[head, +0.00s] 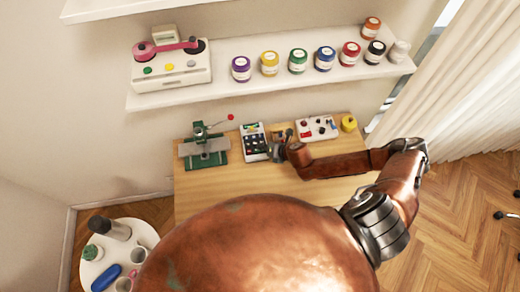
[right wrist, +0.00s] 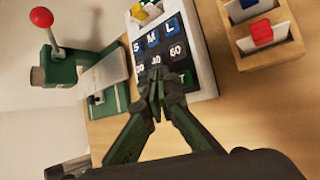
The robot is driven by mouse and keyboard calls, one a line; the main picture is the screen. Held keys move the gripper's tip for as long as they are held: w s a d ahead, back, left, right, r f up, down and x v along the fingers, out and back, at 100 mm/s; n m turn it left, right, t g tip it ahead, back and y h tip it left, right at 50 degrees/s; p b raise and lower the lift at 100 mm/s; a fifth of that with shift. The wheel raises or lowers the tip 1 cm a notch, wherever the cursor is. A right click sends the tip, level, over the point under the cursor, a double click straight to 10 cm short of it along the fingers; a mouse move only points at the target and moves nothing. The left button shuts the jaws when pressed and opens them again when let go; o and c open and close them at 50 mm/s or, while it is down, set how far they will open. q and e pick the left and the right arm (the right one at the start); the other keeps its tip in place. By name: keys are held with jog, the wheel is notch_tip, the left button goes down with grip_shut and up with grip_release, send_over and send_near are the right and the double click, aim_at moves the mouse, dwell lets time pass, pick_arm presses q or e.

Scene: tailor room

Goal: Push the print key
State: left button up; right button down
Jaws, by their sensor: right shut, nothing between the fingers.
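A white label device with dark keys (head: 251,133) stands on the wooden table in the head view. It also shows in the right wrist view (right wrist: 171,37), with keys marked S, M, L and a row of numbers below. My right gripper (head: 279,147) is at its right side in the head view. In the right wrist view my right gripper (right wrist: 159,85) is shut and empty, its tips over the lower keys. I cannot tell whether the tips touch a key. My left gripper is not in view.
A green press with a red-knobbed lever (head: 204,148) stands left of the device. The table front (head: 196,186) is clear. A shelf with jars (head: 269,62) hangs above.

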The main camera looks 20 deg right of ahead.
aim_at(261, 151)
jog(key=shift+f, duration=0.45)
jog(key=shift+r, duration=0.1)
dwell(0.4)
jog(key=shift+r+p, duration=0.85)
jog(key=shift+p, duration=0.15)
notch_tip(261, 151, up, 5)
jog(key=p, duration=0.5)
jog(key=shift+p, duration=0.3)
